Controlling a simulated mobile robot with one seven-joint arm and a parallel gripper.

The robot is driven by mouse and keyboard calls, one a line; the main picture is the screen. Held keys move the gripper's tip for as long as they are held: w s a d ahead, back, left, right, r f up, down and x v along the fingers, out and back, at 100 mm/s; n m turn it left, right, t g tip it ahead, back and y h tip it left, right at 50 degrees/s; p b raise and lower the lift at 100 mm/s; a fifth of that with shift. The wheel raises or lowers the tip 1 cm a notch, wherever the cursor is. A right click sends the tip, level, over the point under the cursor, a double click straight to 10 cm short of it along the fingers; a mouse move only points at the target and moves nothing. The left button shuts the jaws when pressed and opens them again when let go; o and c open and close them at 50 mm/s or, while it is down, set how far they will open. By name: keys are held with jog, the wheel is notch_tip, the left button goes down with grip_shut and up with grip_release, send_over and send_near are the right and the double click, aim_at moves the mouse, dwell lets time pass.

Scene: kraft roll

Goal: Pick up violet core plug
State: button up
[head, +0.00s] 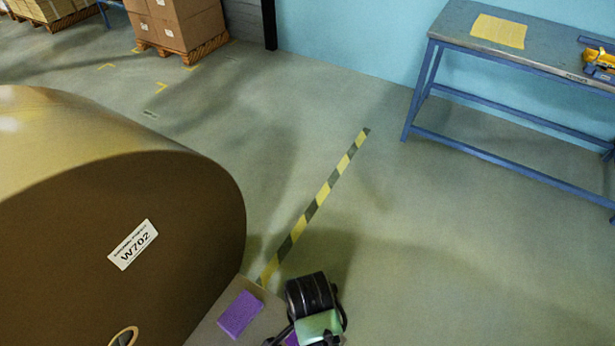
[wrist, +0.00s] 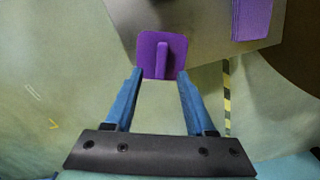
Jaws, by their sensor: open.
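The violet core plug (wrist: 147,46) appears to be the rounded square plate with an upright rib in the wrist view. It sits at the edge of a grey-brown surface (wrist: 205,42). My gripper (wrist: 160,75) is open, its two blue fingers pointing at the plug, one toward each side of the rib. The gap between the fingers looks empty, and I cannot tell whether the tips touch the plug. In the head view, my gripper hides most of the plug; only a violet sliver (head: 291,339) shows beside it.
A second violet block (head: 240,314) lies on the same surface, also at the upper right in the wrist view (wrist: 252,18). A large brown roll labelled W702 (head: 90,240) stands close at left. A blue workbench (head: 460,22) is at back right. Open floor lies between.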

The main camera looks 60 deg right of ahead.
notch_tip(320, 180, down, 5)
jog(key=shift+w+f, duration=0.1)
dwell(0.3)
grip_shut()
dwell(1.3)
